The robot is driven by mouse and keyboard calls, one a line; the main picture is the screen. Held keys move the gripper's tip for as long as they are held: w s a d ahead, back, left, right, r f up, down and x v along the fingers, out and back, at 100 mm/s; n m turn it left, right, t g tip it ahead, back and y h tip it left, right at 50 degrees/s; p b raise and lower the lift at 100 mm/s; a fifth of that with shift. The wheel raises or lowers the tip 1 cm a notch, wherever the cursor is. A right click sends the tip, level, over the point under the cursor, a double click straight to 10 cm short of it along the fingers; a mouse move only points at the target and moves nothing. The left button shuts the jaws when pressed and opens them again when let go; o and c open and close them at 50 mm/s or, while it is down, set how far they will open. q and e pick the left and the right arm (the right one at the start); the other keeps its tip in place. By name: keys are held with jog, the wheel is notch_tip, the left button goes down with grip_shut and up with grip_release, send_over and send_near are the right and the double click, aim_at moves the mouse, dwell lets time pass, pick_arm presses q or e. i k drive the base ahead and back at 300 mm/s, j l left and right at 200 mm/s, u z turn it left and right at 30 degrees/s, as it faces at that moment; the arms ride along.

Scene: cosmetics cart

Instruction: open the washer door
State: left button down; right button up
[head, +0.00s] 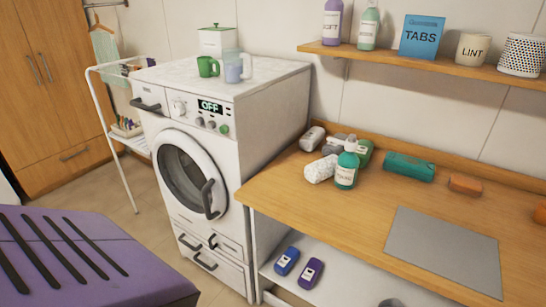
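The white washer (275,130) stands against the back wall, left of the wooden counter. Its round door (180,172) has a grey rim and dark glass, and it looks shut against the front panel. A dark curved handle (210,198) sits on the door's right side. The small display (210,106) above reads OFF. Neither my left nor my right gripper can be made out in the head view, and nothing touches the door or its handle.
A purple surface with black slots (110,245) fills the lower left. The wooden counter (290,200) adjoins the washer's right side and holds bottles and rolled cloths. A white rack (122,160) stands left; floor shows before the washer.

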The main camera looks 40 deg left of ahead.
aim_at(213, 209)
jog(key=u, duration=2)
